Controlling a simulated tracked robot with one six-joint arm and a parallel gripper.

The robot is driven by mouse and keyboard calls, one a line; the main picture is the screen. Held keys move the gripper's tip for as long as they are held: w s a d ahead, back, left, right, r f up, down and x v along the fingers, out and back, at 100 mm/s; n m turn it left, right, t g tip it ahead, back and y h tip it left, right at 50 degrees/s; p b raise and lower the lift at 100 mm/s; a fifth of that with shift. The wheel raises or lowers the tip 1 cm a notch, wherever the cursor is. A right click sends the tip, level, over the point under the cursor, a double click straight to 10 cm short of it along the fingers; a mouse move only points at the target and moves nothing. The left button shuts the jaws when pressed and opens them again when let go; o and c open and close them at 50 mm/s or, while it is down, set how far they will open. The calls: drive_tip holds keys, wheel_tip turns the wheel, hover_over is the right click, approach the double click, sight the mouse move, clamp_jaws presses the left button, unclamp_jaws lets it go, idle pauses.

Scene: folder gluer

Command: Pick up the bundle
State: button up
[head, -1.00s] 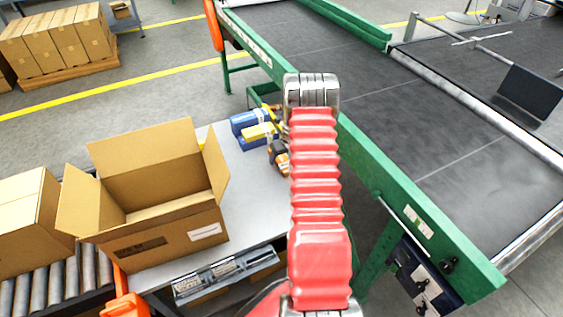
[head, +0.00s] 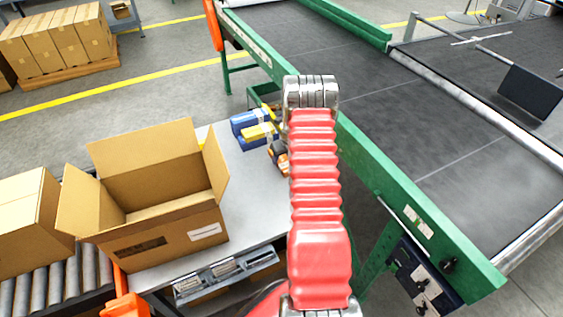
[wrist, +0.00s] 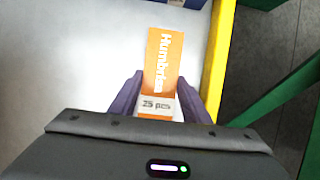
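The bundle (wrist: 164,62) is an orange and white printed pack marked "25 pcs". In the wrist view it lies lengthwise on the pale tabletop. My gripper (wrist: 160,86) has its dark fingers on both sides of the bundle's near end. The fingers look open, with at most narrow gaps beside the pack; contact is hard to judge. In the head view a small orange and dark part (head: 281,160), probably the bundle, shows beside my red arm sleeve.
An open carton (head: 170,235) stands left on the grey table (head: 250,200). Blue and yellow items (head: 250,122) sit at the table's far end. The green conveyor frame (head: 425,225) runs close on the right. A yellow edge (wrist: 216,60) borders the tabletop.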

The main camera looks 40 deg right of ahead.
sight(282, 159)
drive_tip(key=c, duration=0.6)
wheel_tip(282, 159, up, 10)
drive_tip(key=shift+r, duration=0.1)
idle(0.4)
idle(0.4)
